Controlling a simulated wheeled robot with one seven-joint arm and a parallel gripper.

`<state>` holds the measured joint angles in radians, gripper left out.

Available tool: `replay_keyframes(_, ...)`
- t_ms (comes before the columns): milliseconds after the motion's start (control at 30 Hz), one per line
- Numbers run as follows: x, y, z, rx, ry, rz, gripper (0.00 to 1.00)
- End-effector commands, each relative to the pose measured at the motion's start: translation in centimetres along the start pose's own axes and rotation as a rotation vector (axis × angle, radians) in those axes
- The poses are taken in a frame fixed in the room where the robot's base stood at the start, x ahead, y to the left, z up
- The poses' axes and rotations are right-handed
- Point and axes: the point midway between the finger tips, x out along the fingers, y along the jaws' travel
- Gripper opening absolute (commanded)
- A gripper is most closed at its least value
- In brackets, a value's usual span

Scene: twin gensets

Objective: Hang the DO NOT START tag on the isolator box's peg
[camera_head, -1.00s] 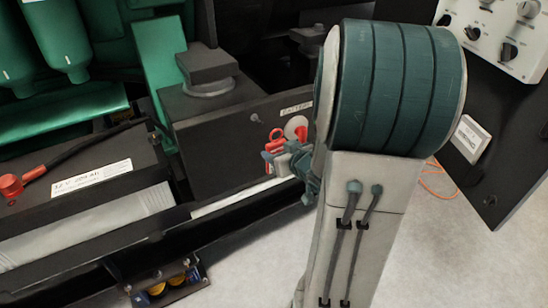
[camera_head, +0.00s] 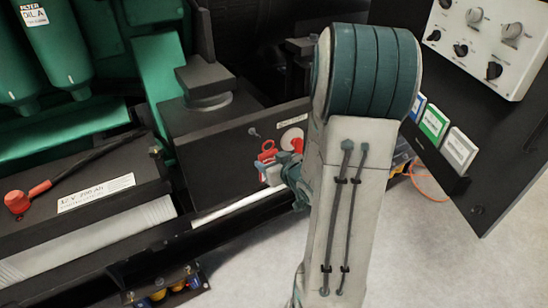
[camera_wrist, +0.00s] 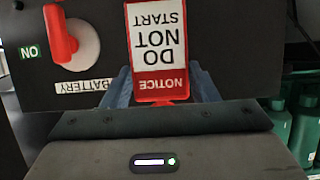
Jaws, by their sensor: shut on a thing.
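My gripper (camera_head: 283,174) is shut on the red and white DO NOT START tag (camera_wrist: 158,45), which appears upside down between my fingers in the wrist view. In the head view the tag (camera_head: 270,175) shows small, with a red loop above it. The dark isolator box (camera_head: 215,150) carries a white disc with a red handle (camera_wrist: 60,35) and a BATTERY label (camera_wrist: 83,87). A small grey peg (camera_head: 254,131) stands out from its face, left of the disc in the head view. The loop is below and right of the peg, apparently apart. The peg is not visible in the wrist view.
A battery with a red terminal cap (camera_head: 16,202) lies at the left, with green engine parts (camera_head: 60,50) behind. A dark panel with knobs (camera_head: 490,40) and several cards stands at the right. The pale floor (camera_head: 430,250) is clear at the lower right.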

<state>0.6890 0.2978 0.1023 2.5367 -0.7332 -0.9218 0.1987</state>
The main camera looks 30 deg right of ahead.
Motion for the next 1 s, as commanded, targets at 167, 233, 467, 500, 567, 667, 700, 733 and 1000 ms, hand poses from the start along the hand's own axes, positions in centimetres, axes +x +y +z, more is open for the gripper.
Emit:
replay_keyframes(167,0.6,0.0,-0.1,-0.002,-0.001,0.002,0.32)
replay_keyframes(233,1.1,0.0,-0.3,-0.003,0.0,0.001,0.32)
replay_keyframes(467,2.4,0.0,-0.6,-0.002,-0.001,0.002,0.32)
replay_keyframes(500,2.6,0.0,-0.7,-0.002,-0.001,0.002,0.32)
replay_keyframes(567,3.0,0.0,-0.8,-0.002,-0.001,0.001,0.32)
replay_keyframes(667,3.5,0.0,-1.0,-0.003,0.0,0.001,0.32)
replay_keyframes(700,3.8,0.0,-1.1,-0.002,-0.001,0.001,0.32)
replay_keyframes(733,3.9,0.0,-1.1,-0.002,-0.001,0.001,0.32)
replay_keyframes(1000,5.5,0.0,-1.7,-0.003,0.0,0.001,0.32)
